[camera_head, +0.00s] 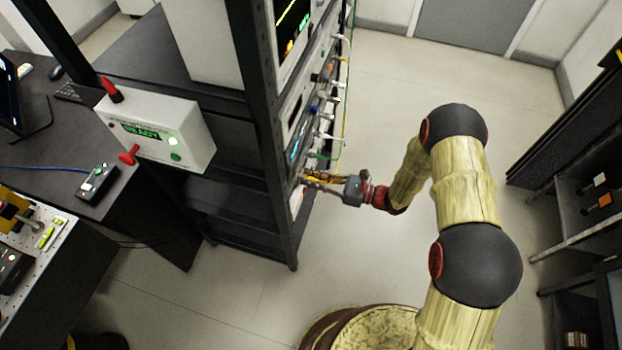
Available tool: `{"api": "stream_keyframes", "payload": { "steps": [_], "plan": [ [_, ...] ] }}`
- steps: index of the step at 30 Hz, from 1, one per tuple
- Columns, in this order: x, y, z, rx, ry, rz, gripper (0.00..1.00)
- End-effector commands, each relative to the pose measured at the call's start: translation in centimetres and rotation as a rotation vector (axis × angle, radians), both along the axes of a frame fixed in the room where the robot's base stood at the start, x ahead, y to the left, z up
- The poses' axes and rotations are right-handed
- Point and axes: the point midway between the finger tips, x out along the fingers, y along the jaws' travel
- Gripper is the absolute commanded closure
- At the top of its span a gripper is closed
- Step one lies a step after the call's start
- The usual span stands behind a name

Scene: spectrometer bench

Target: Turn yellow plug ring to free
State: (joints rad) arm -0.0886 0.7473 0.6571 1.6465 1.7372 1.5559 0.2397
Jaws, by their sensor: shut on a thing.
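My gripper (309,184) reaches in from the right to the front of the instrument rack, low on its panels. It is shut on a small yellow part, which I take to be the yellow plug ring (316,178). The fingers cover much of the ring, so its turn position cannot be read. A thin yellow-green cable (345,100) hangs down the rack front above it.
The dark rack (262,120) has several plugs and cables along its front. A white box (155,125) with a green "READY" display stands left of the rack. Dark shelving (590,190) is at the right. The floor (400,75) behind my arm is clear.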

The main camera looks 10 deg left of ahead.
Motion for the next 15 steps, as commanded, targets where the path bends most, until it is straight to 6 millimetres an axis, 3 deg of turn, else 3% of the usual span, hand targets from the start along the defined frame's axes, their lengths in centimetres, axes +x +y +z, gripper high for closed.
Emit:
{"api": "stream_keyframes", "payload": {
  "steps": [15],
  "plan": [
    [0.11,-0.02,-0.09,-0.038,-0.485,-0.001,1.0]
  ]
}}
